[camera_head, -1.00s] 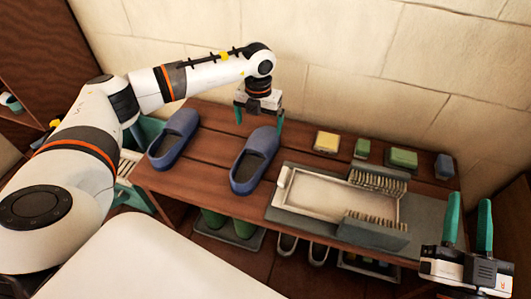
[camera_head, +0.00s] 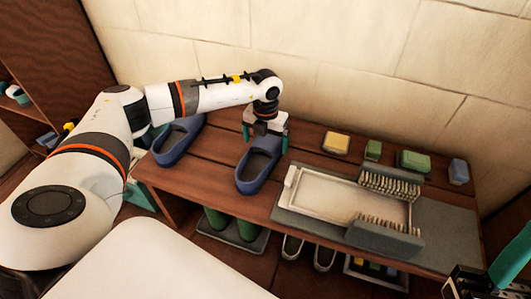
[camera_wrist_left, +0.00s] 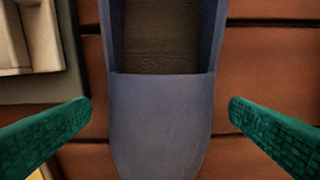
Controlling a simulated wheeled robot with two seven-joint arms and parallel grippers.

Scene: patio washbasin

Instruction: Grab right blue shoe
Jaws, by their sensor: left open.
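The right blue shoe (camera_head: 257,172) stands on the wooden bench, its toe toward the wall and its open heel toward me. My left gripper (camera_head: 265,138) is above its toe end, open, with nothing held. In the left wrist view the shoe (camera_wrist_left: 160,120) lies between the two spread green fingers (camera_wrist_left: 160,104), with a gap on each side. The left blue shoe (camera_head: 178,140) stands further left, partly behind my arm. My right gripper (camera_head: 488,275) is cut off at the lower right corner; its opening is unclear.
Right of the shoe are a grey mat with a white tray (camera_head: 295,176) and brushes (camera_head: 390,183). Several sponges or soaps (camera_head: 336,143) lie along the back. Green boots (camera_head: 248,228) and other shoes stand beneath the bench (camera_head: 215,185). The wall is close behind.

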